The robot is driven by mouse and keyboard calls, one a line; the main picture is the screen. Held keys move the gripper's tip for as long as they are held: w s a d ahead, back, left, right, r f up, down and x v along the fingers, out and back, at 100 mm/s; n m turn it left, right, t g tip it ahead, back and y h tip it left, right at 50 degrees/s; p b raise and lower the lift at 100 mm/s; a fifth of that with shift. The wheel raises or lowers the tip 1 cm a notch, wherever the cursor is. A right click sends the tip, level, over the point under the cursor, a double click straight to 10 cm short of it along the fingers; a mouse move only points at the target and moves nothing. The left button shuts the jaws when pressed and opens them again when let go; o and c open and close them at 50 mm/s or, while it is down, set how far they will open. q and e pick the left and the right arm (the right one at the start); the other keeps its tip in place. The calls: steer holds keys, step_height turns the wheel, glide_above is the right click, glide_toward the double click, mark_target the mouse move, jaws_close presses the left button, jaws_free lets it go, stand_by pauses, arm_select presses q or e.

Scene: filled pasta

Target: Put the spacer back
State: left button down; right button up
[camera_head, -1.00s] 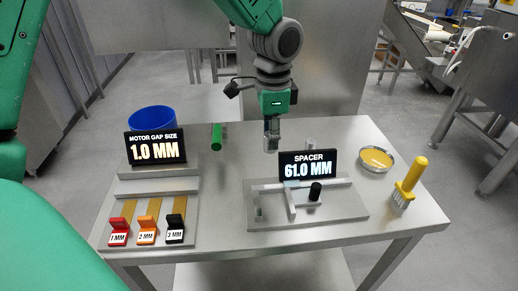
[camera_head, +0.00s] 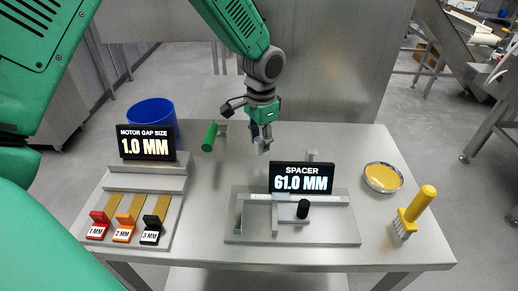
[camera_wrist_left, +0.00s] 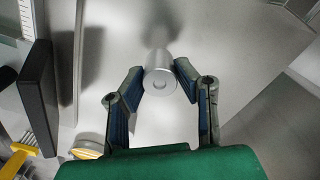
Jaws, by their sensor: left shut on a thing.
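The spacer (camera_wrist_left: 160,78) looks like a plain silver metal cylinder with a small round mark in its end face. In the left wrist view it sits between the two fingertips of my left gripper (camera_wrist_left: 159,82), which is shut on it. In the head view my left gripper (camera_head: 263,143) is above the table, behind and left of the SPACER display (camera_head: 302,178) reading 61.0 MM. The spacer is hard to pick out there. A grey measuring fixture (camera_head: 330,232) with a black knob (camera_head: 303,209) lies in front of the display. My right gripper is not in view.
The MOTOR GAP SIZE display (camera_head: 146,143) reads 1.0 MM, with red, orange and black gauges (camera_head: 124,228) before it.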

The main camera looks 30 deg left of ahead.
mark_target(261, 139)
arm_select(q)
steer(key=shift+d+f, duration=0.85)
steer(key=shift+f, duration=0.25)
steer(key=shift+d+f, duration=0.1)
steer(key=shift+a+f, duration=0.2)
steer(key=shift+a, duration=0.4)
steer(key=c, duration=1.2)
jaws_free()
steer(key=shift+a, duration=0.35)
steer(key=shift+a+f, duration=0.15)
steer(key=shift+a, duration=0.05)
steer(key=shift+d+r, duration=0.2)
steer(key=shift+d, duration=0.35)
steer(key=r, duration=0.2)
steer(key=d+r, duration=0.1)
steer(key=r, duration=0.3)
steer(key=a+r, duration=0.1)
steer(key=r, duration=0.4)
steer(key=shift+a+p, duration=0.35)
steer(key=shift+a, duration=0.05)
steer(key=shift+d+r, duration=0.1)
steer(key=shift+r, duration=0.25)
steer(key=shift+d+r, duration=0.15)
steer(key=shift+d, duration=0.1)
steer(key=shift+d+r, duration=0.1)
steer(key=shift+d, duration=0.3)
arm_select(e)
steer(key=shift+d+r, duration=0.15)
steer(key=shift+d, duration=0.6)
